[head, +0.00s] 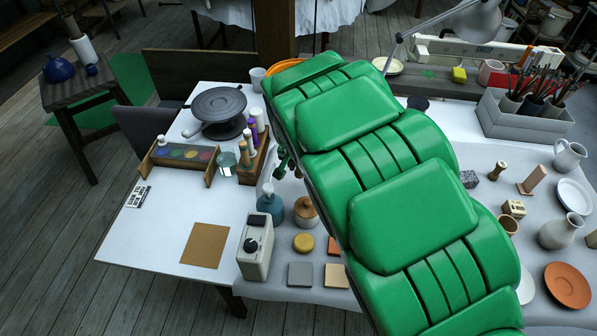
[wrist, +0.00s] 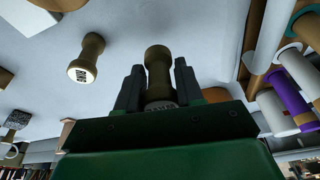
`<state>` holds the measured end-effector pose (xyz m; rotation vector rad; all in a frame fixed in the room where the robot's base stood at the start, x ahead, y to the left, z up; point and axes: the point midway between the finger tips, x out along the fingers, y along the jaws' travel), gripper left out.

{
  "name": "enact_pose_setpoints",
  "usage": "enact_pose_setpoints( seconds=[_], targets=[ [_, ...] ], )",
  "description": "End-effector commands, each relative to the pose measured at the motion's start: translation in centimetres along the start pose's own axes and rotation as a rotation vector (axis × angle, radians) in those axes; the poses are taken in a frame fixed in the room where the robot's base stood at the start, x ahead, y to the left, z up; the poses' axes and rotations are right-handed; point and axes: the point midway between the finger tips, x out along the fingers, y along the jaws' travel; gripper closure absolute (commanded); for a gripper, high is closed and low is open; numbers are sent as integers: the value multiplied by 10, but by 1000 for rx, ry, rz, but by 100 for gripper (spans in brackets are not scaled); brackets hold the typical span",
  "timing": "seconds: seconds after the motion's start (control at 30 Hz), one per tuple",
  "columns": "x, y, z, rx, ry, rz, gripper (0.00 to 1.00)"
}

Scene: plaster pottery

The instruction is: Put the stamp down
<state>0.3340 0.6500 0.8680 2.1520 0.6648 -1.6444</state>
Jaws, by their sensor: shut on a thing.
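A dark olive-brown stamp (wrist: 159,75) with a waisted handle and a pale lettered end shows in the wrist view. My gripper (wrist: 158,68) is shut on it, with one dark finger on each side. In the head view only a small part of my gripper (head: 284,162) shows left of my green arm, and the held stamp cannot be made out. A similar second stamp (wrist: 88,55) with a pale marked end is apart from the gripper in the wrist view. The pale table (head: 150,235) lies below; whether the held stamp touches it cannot be told.
White and purple rollers (wrist: 290,100) show at right in the wrist view. The white table has bare room around the brown square (head: 205,245).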

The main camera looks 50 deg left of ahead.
Motion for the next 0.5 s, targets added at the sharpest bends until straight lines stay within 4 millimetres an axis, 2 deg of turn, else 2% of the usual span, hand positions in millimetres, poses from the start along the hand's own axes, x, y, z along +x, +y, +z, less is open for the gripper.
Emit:
enact_pose_setpoints(
  seconds=[0.2,0.5],
  targets=[
    [17,-6,-7,0,1,-1,92],
    [27,-10,-11,0,0,-1,93]
  ],
)
